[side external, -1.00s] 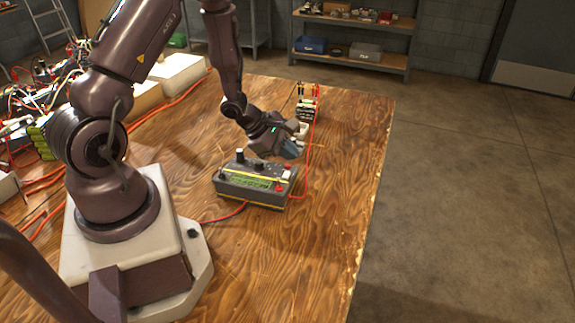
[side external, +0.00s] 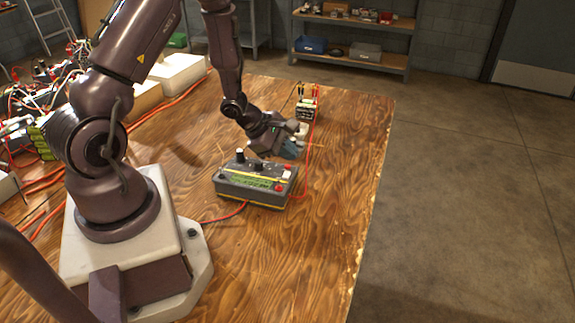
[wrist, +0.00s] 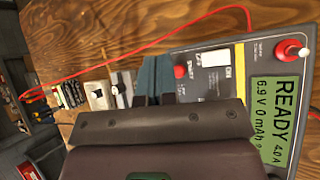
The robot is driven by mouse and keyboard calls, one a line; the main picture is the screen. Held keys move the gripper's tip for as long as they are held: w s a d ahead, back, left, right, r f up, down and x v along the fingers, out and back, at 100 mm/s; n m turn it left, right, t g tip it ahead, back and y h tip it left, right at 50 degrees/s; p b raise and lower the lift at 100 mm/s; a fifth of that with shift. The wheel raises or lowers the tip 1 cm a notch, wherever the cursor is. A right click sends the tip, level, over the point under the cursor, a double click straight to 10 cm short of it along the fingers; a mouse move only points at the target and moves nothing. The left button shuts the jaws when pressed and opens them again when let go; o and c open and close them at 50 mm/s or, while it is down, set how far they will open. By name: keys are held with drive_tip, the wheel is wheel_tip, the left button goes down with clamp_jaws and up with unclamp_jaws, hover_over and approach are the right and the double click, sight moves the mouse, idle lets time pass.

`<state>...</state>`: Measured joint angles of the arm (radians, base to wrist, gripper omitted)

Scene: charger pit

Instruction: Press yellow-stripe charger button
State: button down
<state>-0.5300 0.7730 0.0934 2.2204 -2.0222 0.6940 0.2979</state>
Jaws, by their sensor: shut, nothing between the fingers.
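The grey charger (side external: 250,190) sits on the wooden table, with a yellow stripe along its edge and black knobs on top. In the wrist view the charger (wrist: 206,52) shows a green screen (wrist: 277,115) reading READY, 6.9 V. My gripper (side external: 292,149) is shut and empty, above and just behind the charger's far right edge. Its bluish fingers (wrist: 153,78) show beside the charger, with no clear contact.
A battery pack (side external: 305,110) stands behind my gripper, with red cables (side external: 312,150) running to the charger. Cluttered wires and boxes (side external: 40,90) fill the table's left. The right and front of the table (side external: 320,240) are clear.

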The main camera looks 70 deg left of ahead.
sight(289, 166)
idle(0.5)
drive_tip(key=shift+f, duration=0.45)
drive_tip(key=shift+d+f, duration=0.1)
drive_tip(key=shift+f, duration=0.25)
idle(0.4)
drive_tip(key=shift+r, duration=0.8)
drive_tip(key=shift+w+a+r, duration=0.1)
drive_tip(key=shift+a+r, duration=0.05)
drive_tip(key=shift+r, duration=0.65)
drive_tip(key=shift+w+a+r, duration=0.1)
drive_tip(key=shift+a+r, duration=0.05)
drive_tip(key=shift+r, duration=0.7)
drive_tip(key=shift+w+a+r, duration=0.1)
drive_tip(key=shift+a+r, duration=0.05)
drive_tip(key=shift+r, duration=0.65)
